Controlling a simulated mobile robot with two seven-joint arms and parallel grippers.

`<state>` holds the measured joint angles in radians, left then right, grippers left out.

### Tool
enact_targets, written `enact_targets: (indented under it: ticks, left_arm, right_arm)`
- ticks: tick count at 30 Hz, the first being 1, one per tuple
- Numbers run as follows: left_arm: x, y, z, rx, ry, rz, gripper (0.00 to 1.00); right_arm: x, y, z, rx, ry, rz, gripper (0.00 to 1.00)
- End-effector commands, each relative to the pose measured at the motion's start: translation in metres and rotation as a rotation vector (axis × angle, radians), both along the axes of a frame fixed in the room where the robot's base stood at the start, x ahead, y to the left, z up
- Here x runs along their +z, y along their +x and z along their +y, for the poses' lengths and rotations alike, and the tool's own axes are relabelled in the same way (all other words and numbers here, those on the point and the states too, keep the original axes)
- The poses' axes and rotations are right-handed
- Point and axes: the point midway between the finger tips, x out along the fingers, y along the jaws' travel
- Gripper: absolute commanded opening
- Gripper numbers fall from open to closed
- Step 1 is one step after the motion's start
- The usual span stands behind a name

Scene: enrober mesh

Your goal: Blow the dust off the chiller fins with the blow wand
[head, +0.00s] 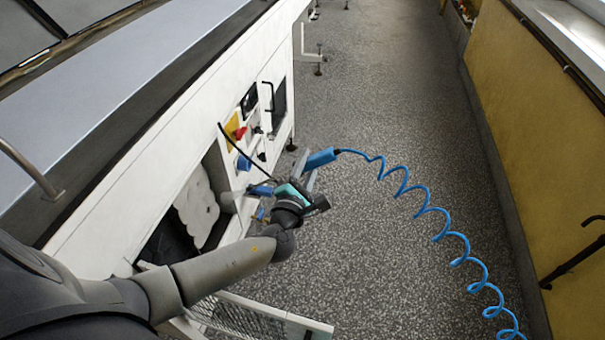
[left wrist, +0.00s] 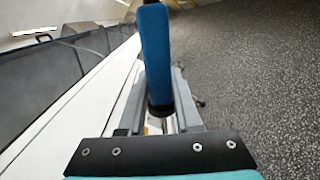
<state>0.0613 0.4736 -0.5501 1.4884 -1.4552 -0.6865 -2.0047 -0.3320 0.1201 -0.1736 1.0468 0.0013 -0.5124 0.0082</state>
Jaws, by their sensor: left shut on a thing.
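The blow wand's blue handle (head: 321,158) is in my left gripper (head: 306,178), with a coiled blue hose running from its end. In the left wrist view the blue handle (left wrist: 155,55) stands between the two grey fingers (left wrist: 160,100), which are shut on it. The wand's nozzle cannot be made out clearly. Left of the gripper, an open bay in the white machine shows a pale, lumpy grey-white mass, seemingly dust (head: 197,207), over a dark inside, perhaps the chiller fins (head: 170,242). The gripper is outside the bay, to its right. My right gripper is not in view.
The white machine (head: 120,205) fills the left, with a panel carrying a red knob on yellow (head: 235,127). A mesh panel (head: 240,318) juts out low below the bay. The blue hose (head: 425,210) crosses the open speckled floor (head: 400,90) toward a yellow wall (head: 530,130).

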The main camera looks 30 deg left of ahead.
Motion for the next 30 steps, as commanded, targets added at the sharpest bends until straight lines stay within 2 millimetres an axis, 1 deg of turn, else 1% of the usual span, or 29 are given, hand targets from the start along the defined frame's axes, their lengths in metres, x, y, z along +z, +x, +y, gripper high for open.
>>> enact_targets:
  ticks: [1,3,6,9,14,24,30]
  left_arm:
    - [-0.014,0.010,0.007,0.013,0.046,0.005,0.00]
    - [-0.025,0.020,0.016,0.027,0.103,0.017,0.00]
    - [-0.034,0.030,0.025,0.042,0.176,0.035,0.00]
    - [-0.039,0.034,0.030,0.050,0.237,0.049,0.00]
    - [-0.039,0.034,0.040,0.055,0.266,0.056,0.00]
    - [-0.040,0.024,0.077,0.053,0.264,0.056,0.00]
    - [-0.039,0.021,0.089,0.053,0.262,0.055,0.00]
  right_arm:
    - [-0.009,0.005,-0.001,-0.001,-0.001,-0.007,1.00]
    - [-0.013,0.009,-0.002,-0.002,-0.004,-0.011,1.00]
    - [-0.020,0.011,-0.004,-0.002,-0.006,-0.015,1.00]
    - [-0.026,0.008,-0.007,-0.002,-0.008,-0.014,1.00]
    - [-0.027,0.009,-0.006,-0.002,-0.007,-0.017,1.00]
    - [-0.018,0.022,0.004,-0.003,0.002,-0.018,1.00]
    - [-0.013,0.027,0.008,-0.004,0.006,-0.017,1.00]
